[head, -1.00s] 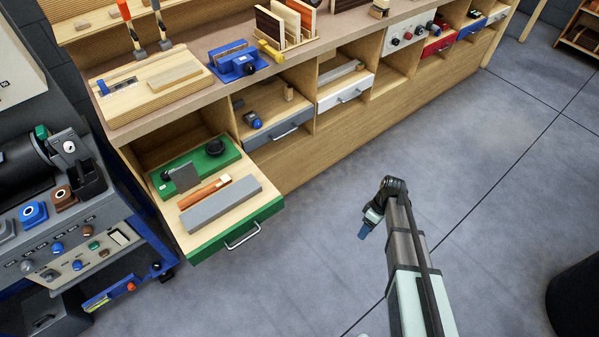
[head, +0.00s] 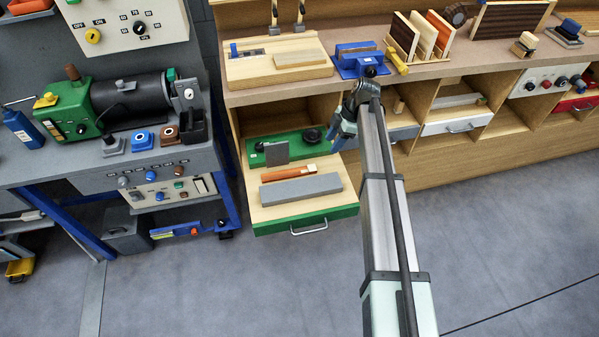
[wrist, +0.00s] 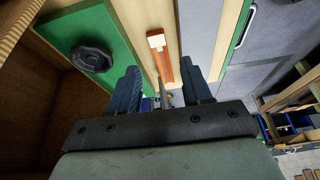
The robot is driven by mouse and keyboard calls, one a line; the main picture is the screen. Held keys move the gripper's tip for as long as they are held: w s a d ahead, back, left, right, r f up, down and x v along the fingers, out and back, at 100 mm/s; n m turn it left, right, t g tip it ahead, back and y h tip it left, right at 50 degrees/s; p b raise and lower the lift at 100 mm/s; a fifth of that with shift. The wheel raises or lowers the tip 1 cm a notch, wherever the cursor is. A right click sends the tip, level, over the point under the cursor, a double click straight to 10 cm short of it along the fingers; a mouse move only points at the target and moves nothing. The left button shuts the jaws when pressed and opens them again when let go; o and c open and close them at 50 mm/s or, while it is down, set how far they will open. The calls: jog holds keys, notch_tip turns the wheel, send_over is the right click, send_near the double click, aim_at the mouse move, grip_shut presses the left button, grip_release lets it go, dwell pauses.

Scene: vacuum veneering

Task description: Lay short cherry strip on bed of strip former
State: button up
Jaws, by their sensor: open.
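A short orange-brown strip (head: 286,174) with a pale end, which looks like the cherry strip, lies in the open green-fronted drawer. In the wrist view the strip (wrist: 164,63) shows beyond and between my fingers, apart from them. My gripper (head: 340,132) is open and empty at the drawer's right side; its fingers also show in the wrist view (wrist: 160,88). Behind the strip is a green base (head: 262,157) with an upright grey plate and a black knob. A long grey block (head: 300,189) lies in front of it. I cannot tell which piece is the strip former.
The drawer (head: 305,217) stands out below the workbench. On the bench are a wooden board (head: 245,70), a blue clamp-like device (head: 359,60) and a rack of veneer sheets (head: 420,38). A machine bench (head: 70,170) stands at the left. The floor in front is clear.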

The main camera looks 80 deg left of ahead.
jog(key=s, duration=0.1)
send_near(312, 167)
jog(key=x, duration=0.8)
jog(key=shift+d+f, duration=0.1)
jog(key=shift+f, duration=0.05)
grip_shut()
dwell(0.5)
